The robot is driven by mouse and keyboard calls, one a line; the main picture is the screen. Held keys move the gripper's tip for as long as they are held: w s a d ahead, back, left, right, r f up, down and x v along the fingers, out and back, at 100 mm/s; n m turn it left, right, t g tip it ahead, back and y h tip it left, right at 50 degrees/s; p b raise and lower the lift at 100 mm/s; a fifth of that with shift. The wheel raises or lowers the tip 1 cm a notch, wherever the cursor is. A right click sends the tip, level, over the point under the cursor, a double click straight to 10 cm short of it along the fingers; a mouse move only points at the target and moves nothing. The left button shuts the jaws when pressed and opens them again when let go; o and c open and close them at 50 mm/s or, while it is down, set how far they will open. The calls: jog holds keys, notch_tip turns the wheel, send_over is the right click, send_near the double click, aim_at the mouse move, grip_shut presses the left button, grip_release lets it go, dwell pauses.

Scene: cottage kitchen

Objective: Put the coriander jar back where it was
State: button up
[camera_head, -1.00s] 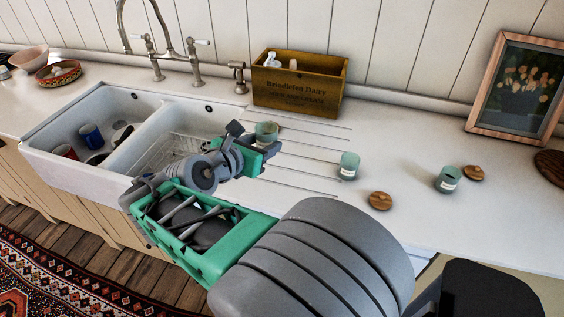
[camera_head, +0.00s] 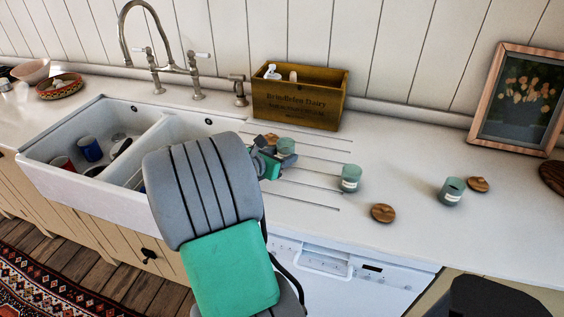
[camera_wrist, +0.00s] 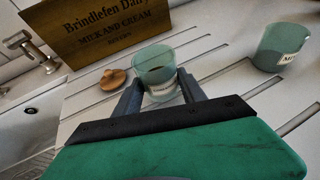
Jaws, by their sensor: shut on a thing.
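Three pale green glass jars with white labels are in view; I cannot read which one is coriander. My gripper (camera_wrist: 160,100) is shut on the leftmost jar (camera_head: 287,146), with a finger on each side of it. This held jar is upright, open-topped and has dark contents in the wrist view (camera_wrist: 155,70). It is at the grooved drainboard in front of the wooden box; I cannot tell whether its base touches. A second jar (camera_head: 351,178) stands to its right, also in the wrist view (camera_wrist: 281,45). The third jar (camera_head: 451,190) stands farther right.
A round wooden lid (camera_head: 271,139) lies just left of the held jar. Other lids (camera_head: 383,213) (camera_head: 478,184) lie near the other jars. The wooden box (camera_head: 300,97) stands behind, the double sink (camera_head: 125,180) is left, and a picture frame (camera_head: 514,98) is right.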

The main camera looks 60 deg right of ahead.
jog(key=shift+f, duration=1)
jog(key=shift+f, duration=0.15)
jog(key=o, duration=1.4)
jog(key=v, duration=1.2)
jog(key=shift+a, duration=0.1)
